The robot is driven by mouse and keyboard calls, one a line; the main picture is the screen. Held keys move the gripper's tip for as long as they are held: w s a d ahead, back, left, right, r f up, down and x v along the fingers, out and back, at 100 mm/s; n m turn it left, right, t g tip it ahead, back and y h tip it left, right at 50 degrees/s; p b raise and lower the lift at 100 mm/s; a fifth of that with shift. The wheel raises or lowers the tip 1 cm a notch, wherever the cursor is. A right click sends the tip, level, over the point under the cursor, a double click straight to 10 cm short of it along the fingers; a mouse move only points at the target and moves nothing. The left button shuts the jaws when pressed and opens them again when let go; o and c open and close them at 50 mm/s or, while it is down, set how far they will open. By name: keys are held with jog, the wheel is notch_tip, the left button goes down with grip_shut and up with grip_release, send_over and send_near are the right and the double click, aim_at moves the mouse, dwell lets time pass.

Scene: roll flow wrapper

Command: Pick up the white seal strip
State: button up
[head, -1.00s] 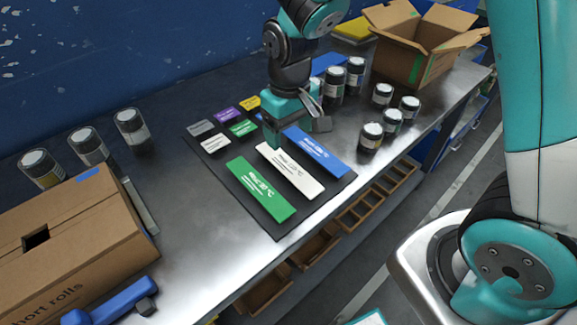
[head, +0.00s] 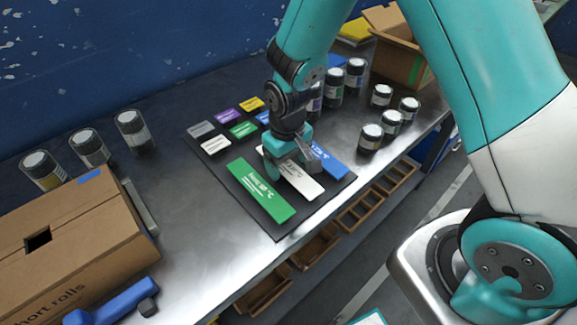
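The long white seal strip (head: 303,184) lies flat on a dark mat (head: 272,226), between a green strip (head: 260,190) on its left and a blue strip (head: 333,165) on its right. My gripper (head: 290,163) points down over the far part of the white strip and hides that part. The near end of the strip is in plain view. One teal finger is low by the strip's left side. Whether the fingers touch the strip or are closed on it cannot be made out.
Small coloured tags, including a small white tag (head: 215,144), lie at the mat's far side. Dark jars (head: 370,138) stand to the right and more jars (head: 89,147) at left. A cardboard box (head: 65,250) fills the front left. An open box (head: 400,60) stands behind.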

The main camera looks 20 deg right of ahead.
jog(key=c, duration=1)
jog(key=shift+o, duration=0.2)
jog(key=shift+r, duration=0.1)
